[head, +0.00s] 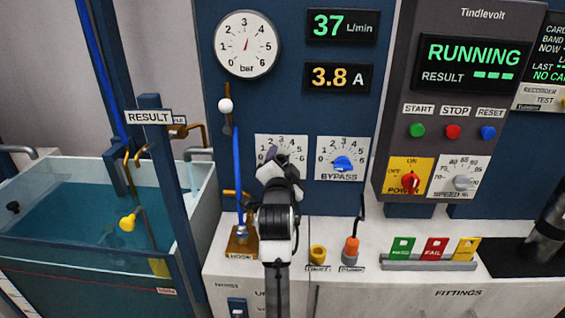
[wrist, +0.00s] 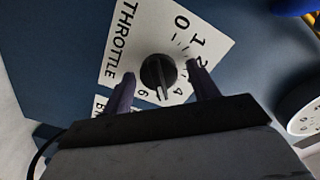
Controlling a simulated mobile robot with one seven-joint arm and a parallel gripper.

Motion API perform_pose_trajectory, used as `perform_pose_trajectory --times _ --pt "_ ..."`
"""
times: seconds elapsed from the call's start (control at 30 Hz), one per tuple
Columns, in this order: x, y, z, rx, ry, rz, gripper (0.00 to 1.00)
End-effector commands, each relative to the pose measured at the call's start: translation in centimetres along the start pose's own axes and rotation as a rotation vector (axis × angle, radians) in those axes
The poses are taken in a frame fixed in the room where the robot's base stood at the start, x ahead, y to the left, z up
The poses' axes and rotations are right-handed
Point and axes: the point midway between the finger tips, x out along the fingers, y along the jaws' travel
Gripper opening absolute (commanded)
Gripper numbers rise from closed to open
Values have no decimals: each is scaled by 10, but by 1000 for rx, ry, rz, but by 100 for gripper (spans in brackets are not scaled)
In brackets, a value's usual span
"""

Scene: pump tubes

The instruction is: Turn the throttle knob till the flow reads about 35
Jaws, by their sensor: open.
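The throttle knob (wrist: 158,74) is black and round with a pale line, on a white THROTTLE scale plate (wrist: 128,38) in the wrist view. Its line points to the side of the scale between 4 and 6. My gripper (wrist: 160,70) is open, with one finger on each side of the knob; I cannot tell whether they touch it. The green flow display (head: 342,25) reads 37 L/min.
The blue BYPASS knob (head: 344,163) sits close to the right of my gripper. The pressure gauge (head: 246,45) reads near 3 bar, and the current display (head: 338,77) reads 3.8 A. The status screen (head: 472,64) says RUNNING. A blue hose (head: 237,170) stands just left of my gripper.

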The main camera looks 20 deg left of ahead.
Motion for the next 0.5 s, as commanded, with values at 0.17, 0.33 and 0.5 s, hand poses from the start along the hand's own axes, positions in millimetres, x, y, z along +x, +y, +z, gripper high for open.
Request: perform_pose_trajectory --times 0.17,0.33,0.5 --pt "0 0 0 0 0 0 52" --pt "0 0 0 0 0 0 30" --pt "0 0 0 -3 0 0 15"
